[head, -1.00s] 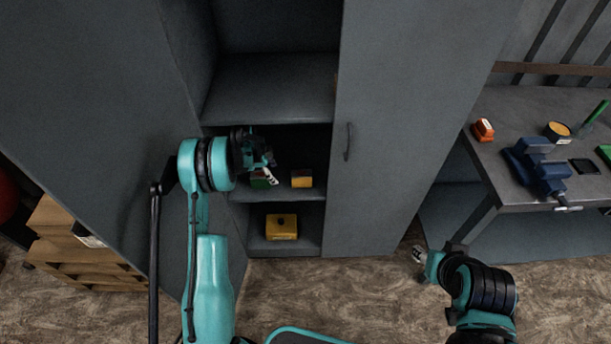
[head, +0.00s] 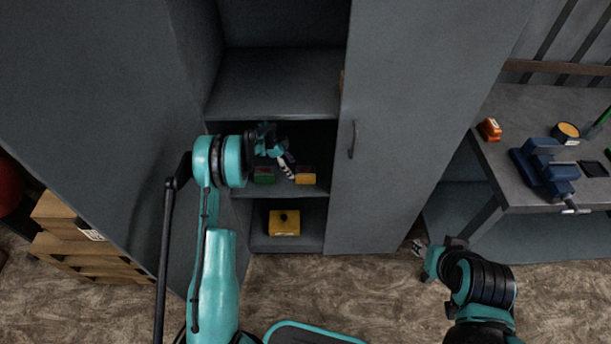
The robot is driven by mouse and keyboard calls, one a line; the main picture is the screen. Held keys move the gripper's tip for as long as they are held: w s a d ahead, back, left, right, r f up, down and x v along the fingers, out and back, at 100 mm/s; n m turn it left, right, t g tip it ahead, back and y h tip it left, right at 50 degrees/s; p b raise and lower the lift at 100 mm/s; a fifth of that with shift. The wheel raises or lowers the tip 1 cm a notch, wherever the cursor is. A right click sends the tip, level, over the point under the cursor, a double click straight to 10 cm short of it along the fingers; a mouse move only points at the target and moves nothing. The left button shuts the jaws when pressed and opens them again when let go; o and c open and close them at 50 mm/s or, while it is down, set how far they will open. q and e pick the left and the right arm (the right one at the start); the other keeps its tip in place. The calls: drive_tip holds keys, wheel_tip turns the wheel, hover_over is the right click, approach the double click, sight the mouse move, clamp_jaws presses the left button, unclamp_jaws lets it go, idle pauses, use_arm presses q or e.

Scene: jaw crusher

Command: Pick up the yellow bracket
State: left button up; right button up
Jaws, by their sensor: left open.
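A small yellow block with a reddish top (head: 305,177) sits on the cabinet's middle shelf. A larger yellow piece with a dark knob or hole (head: 284,226) sits on the lower shelf. I cannot tell which of them is the yellow bracket. My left gripper (head: 286,166) reaches into the cabinet over the middle shelf. It is open, with its fingers just left of the small yellow block. Contact cannot be made out. My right gripper (head: 418,248) hangs low over the floor, right of the cabinet. Its jaws are too small to read.
A green block (head: 264,176) sits on the middle shelf, partly under my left gripper. The cabinet door (head: 425,130) bounds the opening on the right. A workbench (head: 510,180) with a blue vise (head: 548,170) and an orange item stands at right. Wooden crates (head: 75,245) stand at left.

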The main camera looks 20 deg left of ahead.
sight(304, 169)
use_arm(q)
drive_tip(key=d, duration=0.2)
drive_tip(key=w+d+b, duration=0.1)
drive_tip(key=d, duration=0.1)
drive_tip(key=shift+f, duration=0.1)
drive_tip(key=shift+w+d+f+b, duration=0.1)
drive_tip(key=shift+d+f+b, duration=0.05)
drive_tip(key=shift+f+b, duration=0.35)
clamp_jaws()
drive_tip(key=shift+r, duration=0.1)
